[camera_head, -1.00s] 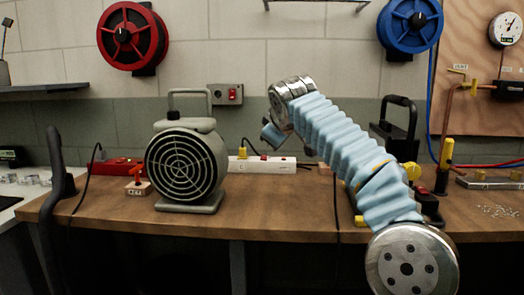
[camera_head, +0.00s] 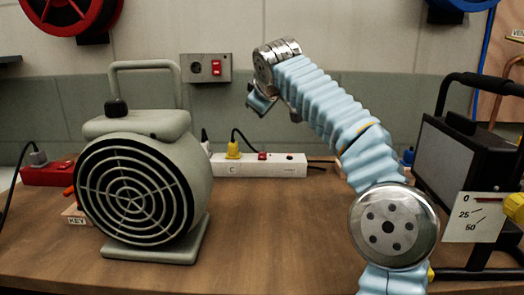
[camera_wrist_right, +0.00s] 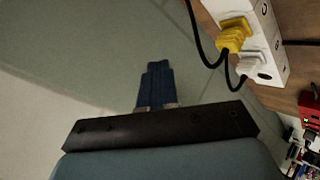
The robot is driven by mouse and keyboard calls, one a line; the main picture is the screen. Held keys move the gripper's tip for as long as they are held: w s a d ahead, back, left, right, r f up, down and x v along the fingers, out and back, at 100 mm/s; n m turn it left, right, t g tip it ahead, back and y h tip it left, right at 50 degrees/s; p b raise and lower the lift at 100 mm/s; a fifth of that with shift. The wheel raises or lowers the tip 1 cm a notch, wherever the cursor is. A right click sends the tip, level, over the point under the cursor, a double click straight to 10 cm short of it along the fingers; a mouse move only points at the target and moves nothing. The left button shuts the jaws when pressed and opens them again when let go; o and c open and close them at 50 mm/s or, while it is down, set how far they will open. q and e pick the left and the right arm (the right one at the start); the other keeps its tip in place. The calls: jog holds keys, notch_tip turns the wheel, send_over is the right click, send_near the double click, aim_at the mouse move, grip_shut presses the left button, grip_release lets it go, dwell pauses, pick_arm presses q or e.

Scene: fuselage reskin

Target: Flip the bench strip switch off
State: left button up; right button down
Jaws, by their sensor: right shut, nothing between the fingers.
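The white bench strip (camera_head: 275,166) lies on the wooden bench near the wall, with a yellow plug (camera_head: 233,149) in it and a red switch (camera_head: 262,156). I cannot tell the switch's position. My right gripper (camera_head: 258,108) hangs above the strip, apart from it, in front of the wall. In the right wrist view its dark blue fingers (camera_wrist_right: 156,72) are shut with nothing between them. The strip's plug end (camera_wrist_right: 263,40) shows at upper right there; the red switch is not clear in that view. My left gripper is not in view.
A grey-green fan heater (camera_head: 140,175) stands left of the strip, and a red strip (camera_head: 48,171) lies farther left. A wall box (camera_head: 206,68) with a red switch is above. A black-framed device (camera_head: 460,165) stands at right.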

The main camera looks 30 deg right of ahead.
jog(key=shift+f, duration=0.1)
send_over(263, 155)
notch_tip(263, 155, down, 6)
jog(key=shift+s, duration=0.15)
jog(key=shift+f+b, duration=0.65)
jog(key=shift+f, duration=0.05)
jog(key=shift+f+b, duration=0.4)
jog(key=shift+f, duration=0.25)
dwell(1.1)
jog(key=shift+w+f, duration=0.2)
jog(key=shift+f, duration=0.15)
jog(key=shift+f+b, duration=0.35)
jog(key=shift+b, duration=0.05)
dwell(0.3)
jog(key=shift+r, duration=0.1)
